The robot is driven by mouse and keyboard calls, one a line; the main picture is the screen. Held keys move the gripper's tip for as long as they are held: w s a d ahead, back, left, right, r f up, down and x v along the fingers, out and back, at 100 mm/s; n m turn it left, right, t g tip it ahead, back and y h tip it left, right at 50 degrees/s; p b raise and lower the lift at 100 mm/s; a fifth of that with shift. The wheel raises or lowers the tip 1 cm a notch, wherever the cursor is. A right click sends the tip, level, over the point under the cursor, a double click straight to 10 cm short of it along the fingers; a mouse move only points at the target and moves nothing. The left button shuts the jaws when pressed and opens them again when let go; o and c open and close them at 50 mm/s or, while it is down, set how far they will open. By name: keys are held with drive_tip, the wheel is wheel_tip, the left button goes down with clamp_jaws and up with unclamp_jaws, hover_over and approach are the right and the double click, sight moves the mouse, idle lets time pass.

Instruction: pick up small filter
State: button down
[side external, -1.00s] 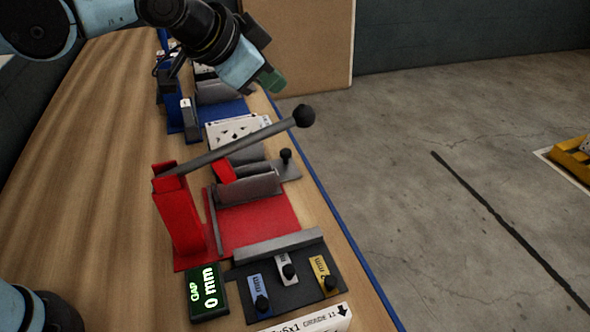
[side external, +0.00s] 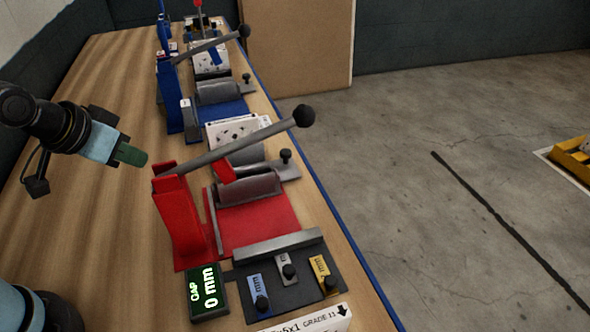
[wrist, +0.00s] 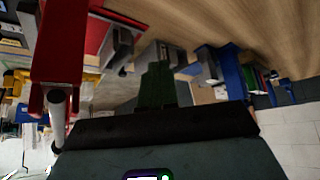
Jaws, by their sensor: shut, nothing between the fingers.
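I cannot make out a small filter in either view. A white box (side external: 318,320) with printed text, partly "GRADE 11", is cut off by the bottom edge of the side view. My gripper (side external: 134,156) is above the bare wood at the left of the bench, beside the red lever press (side external: 180,215) and apart from it. Its green fingers are shut and empty. They also show as a shut gripper (wrist: 157,85) in the wrist view, which is tilted and dark.
A long lever (side external: 235,145) with a black knob slants over the red press. A dark plate with colored tabs (side external: 285,275) and a display (side external: 207,290) reading 0 mm stand in front. A blue press (side external: 170,95) is farther back. A yellow crate (side external: 572,158) is at the far right.

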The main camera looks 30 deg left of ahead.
drive_tip(key=c, duration=0.9)
unclamp_jaws()
drive_tip(key=n+t+h, duration=0.2)
drive_tip(key=n+h, duration=0.7)
drive_tip(key=n, duration=1.8)
approach(227, 121)
drive_tip(key=x, duration=0.6)
drive_tip(key=shift+r, duration=0.2)
drive_tip(key=shift+x, duration=2.7)
